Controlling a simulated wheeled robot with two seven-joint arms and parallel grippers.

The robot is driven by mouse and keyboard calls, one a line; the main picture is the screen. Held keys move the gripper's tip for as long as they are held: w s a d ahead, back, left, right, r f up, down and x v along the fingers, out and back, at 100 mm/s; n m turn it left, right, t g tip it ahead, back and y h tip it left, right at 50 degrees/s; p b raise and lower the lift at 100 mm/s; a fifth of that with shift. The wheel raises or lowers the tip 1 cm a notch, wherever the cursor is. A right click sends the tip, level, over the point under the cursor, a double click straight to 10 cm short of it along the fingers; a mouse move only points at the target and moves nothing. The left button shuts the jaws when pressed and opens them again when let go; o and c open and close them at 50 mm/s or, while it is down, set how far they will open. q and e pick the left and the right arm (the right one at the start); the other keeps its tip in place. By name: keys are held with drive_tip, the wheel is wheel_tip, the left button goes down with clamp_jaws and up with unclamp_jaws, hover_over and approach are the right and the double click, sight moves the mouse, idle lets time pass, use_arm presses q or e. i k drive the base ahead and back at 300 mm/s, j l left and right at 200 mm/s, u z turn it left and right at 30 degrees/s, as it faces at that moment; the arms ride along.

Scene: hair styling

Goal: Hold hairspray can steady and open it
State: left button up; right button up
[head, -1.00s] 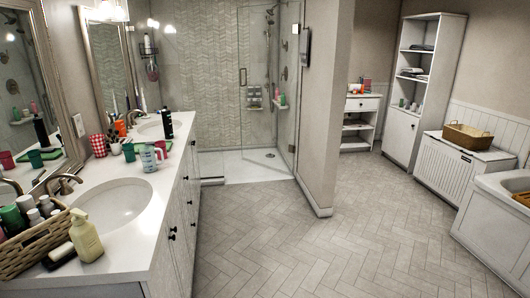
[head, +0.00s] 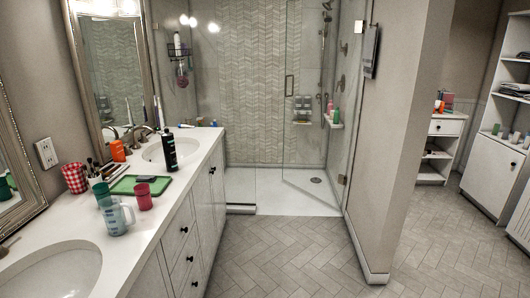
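A tall black can or bottle (head: 170,154) stands upright on the white counter, at the front edge of the far sink (head: 160,150). It may be the hairspray can; I cannot read a label. Its top looks dark and narrow, and I cannot tell whether a cap is on. An orange bottle (head: 118,151) with a dark top stands to its left, near the mirror. Neither of my grippers is in the head view.
A green tray (head: 126,186), a red cup (head: 144,197), a clear pitcher (head: 117,217) and a red checkered cup (head: 76,178) stand nearer on the counter (head: 185,188). The tiled floor (head: 285,255) right of the cabinet is clear. A wall end (head: 400,150) stands to the right.

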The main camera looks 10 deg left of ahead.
sight(168, 144)
drive_tip(key=i+u, duration=0.25)
drive_tip(key=i, duration=0.7)
drive_tip(key=i+l+u, duration=0.1)
drive_tip(key=i+u, duration=0.15)
drive_tip(key=i, duration=0.7)
